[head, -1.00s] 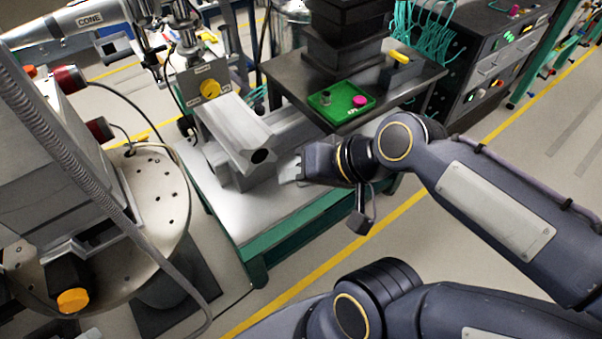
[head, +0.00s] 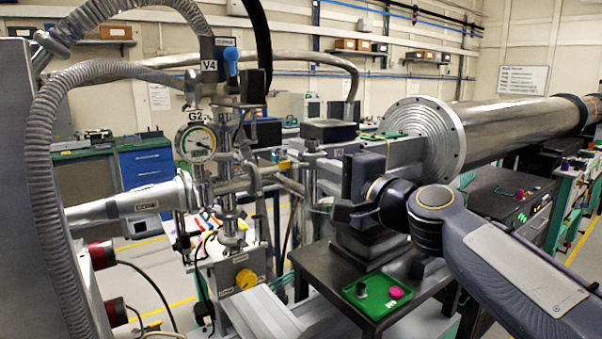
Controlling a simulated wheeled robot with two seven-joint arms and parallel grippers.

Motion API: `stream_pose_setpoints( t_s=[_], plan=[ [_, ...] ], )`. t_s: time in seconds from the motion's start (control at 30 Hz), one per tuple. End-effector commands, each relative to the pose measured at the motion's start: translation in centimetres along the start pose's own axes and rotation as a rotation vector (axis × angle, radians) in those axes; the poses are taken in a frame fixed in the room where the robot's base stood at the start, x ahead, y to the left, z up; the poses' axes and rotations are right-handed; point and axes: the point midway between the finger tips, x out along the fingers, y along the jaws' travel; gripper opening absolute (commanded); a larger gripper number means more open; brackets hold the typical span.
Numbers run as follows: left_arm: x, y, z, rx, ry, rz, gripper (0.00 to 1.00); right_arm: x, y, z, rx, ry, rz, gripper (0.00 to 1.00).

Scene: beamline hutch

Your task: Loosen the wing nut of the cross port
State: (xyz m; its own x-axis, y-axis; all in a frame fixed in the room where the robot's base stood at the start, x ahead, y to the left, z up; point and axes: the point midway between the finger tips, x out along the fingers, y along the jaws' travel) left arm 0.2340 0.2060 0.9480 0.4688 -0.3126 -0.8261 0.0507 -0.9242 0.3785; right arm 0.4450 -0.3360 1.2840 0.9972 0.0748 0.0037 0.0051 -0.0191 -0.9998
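The cross (head: 228,185) is a cluster of metal pipes in the middle of the head view, with a side pipe running right. The gauge marked G2 (head: 196,143) and the blue-handled valve marked V4 (head: 231,62) are on it. I cannot make out the wing nut clearly; it may be too small or hidden near the side pipe's end. My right gripper (head: 322,206) comes in from the right and points left, close to that end in the picture. It looks empty, but its finger gap is not clear. I cannot tell whether it touches the pipework. My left gripper is out of view.
A green tray (head: 365,309) with a dark knob and a pink piece sits on the dark table (head: 318,275) below my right arm. The cone-marked tube (head: 125,206) lies left. A large flanged tube (head: 520,122) extends behind.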

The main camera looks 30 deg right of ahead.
Motion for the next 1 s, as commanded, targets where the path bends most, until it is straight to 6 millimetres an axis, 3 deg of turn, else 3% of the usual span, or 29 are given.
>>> stream_pose_setpoints(
  t_s=[0.33, 0.73, 0.93, 1.0],
  plan=[
    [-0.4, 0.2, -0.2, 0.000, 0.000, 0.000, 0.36, 5.4, 0.0, 0.2, -0.002, -0.006, 0.003, 0.25],
    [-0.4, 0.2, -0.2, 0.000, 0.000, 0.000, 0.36, 6.3, 0.1, 0.2, -0.004, -0.005, 0.003, 0.25],
    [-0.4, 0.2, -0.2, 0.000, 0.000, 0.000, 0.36, 6.3, 0.1, 0.2, -0.004, -0.005, 0.003, 0.01],
    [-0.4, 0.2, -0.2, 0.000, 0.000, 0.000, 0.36, 6.3, 0.1, 0.2, -0.004, -0.005, 0.003, 0.00]
  ],
)
